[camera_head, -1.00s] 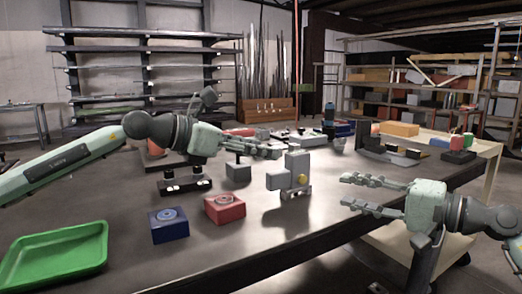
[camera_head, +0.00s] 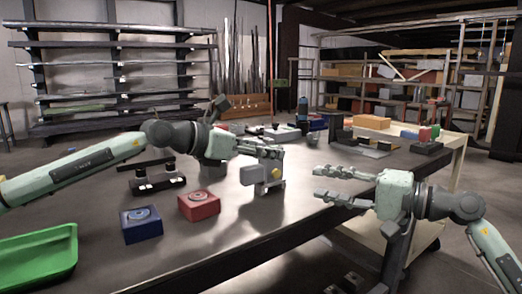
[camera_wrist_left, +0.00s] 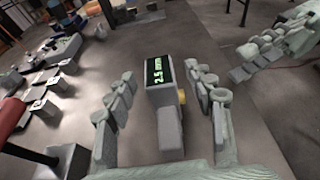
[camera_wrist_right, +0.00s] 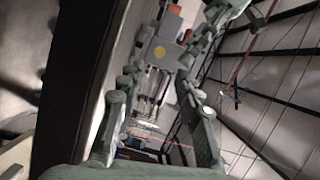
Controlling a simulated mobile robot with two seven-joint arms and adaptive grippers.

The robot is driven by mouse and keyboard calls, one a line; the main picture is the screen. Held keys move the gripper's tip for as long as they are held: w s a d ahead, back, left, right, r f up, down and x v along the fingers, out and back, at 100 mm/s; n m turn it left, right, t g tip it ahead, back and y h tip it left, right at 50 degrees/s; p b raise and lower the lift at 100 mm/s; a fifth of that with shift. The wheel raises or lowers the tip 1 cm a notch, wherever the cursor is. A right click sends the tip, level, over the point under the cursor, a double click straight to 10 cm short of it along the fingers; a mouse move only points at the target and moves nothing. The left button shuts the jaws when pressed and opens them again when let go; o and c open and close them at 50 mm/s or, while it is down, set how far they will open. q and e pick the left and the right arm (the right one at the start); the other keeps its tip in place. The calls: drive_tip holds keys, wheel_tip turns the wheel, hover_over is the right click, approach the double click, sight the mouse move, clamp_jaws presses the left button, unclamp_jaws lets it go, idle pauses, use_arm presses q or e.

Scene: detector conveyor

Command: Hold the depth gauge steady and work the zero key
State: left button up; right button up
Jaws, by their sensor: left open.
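The depth gauge is a grey block (camera_head: 254,175) with a yellow round key (camera_head: 276,173) on its right side, upright on the dark table. In the left wrist view its lit green display (camera_wrist_left: 156,72) reads 2.5. My left gripper (camera_head: 270,152) is open at the gauge's upper part, a finger on each side in its wrist view; contact cannot be told. My right gripper (camera_head: 322,183) is open and empty, to the right of the gauge and apart from it. Its wrist view shows the yellow key (camera_wrist_right: 159,53) ahead, beyond the fingertips.
A blue box (camera_head: 141,226) and a red box (camera_head: 199,207) with round tops stand left of the gauge. A green tray (camera_head: 38,255) is at the near left. A dark fixture (camera_head: 157,184) stands behind the boxes. The table is clear in front of the gauge.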

use_arm(q)
clamp_jaws()
use_arm(e)
clamp_jaws()
idle(1.4)
